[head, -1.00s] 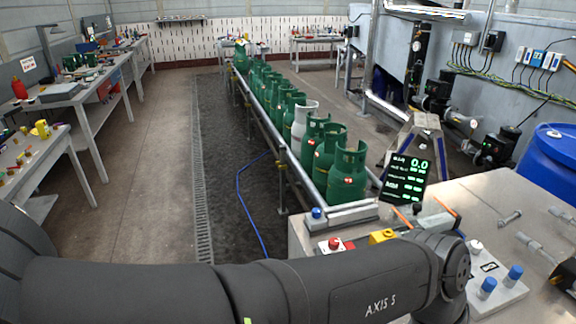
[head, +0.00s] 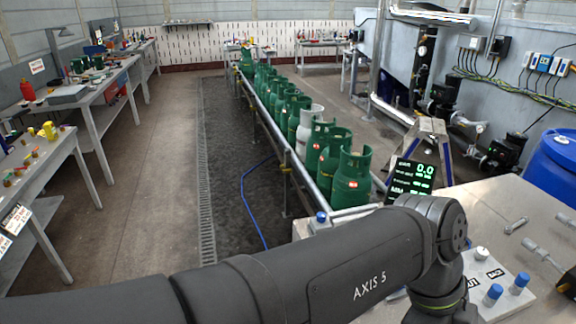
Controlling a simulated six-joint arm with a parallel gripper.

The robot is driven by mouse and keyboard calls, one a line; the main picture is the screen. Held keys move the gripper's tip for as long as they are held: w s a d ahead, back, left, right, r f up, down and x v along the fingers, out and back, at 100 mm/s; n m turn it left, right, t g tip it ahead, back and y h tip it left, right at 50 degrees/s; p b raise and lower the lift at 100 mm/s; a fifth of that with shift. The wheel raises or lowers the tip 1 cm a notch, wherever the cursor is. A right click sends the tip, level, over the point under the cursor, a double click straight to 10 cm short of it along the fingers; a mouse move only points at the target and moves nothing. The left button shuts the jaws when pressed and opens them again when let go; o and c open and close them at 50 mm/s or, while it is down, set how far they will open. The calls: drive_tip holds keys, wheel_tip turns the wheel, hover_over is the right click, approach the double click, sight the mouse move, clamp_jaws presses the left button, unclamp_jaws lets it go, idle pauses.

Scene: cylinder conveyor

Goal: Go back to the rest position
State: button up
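My arm crosses the bottom of the head view, with its wrist end over the near metal table (head: 505,207) at the right. My gripper is out of the picture, below the bottom edge, so its fingers cannot be seen. A row of green gas cylinders (head: 351,183) stands upright on the conveyor (head: 275,132) running away from the table. One white cylinder (head: 306,127) stands among them. A black display (head: 410,178) with green figures reading 0.0 stands at the table's far edge, partly hidden by my arm.
A white panel (head: 509,281) with blue-capped knobs lies on the table, right of my wrist. A blue cap (head: 321,217) shows left of it. A blue drum (head: 553,170) stands at the right. Workbenches (head: 85,103) line the left. The floor (head: 140,190) between is clear.

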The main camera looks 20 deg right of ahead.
drive_tip(key=v, duration=1.1)
drive_tip(key=x, duration=1.8)
drive_tip(key=shift+d+r, duration=0.2)
drive_tip(key=shift+r, duration=0.15)
wheel_tip(320, 180, up, 5)
drive_tip(key=w+d+r+n+t+h, duration=0.1)
drive_tip(key=w+d+r+n, duration=0.2)
drive_tip(key=w+d, duration=0.65)
drive_tip(key=w+d+n, duration=0.1)
drive_tip(key=w+n, duration=0.1)
drive_tip(key=w, duration=0.6)
drive_tip(key=w+d+f+n+t, duration=0.1)
drive_tip(key=w+n, duration=0.1)
drive_tip(key=w, duration=0.6)
drive_tip(key=w+d+f+n+h, duration=0.1)
drive_tip(key=w+n, duration=0.1)
drive_tip(key=w, duration=0.6)
drive_tip(key=shift+d+f+t, duration=0.25)
drive_tip(key=shift+d+t, duration=0.15)
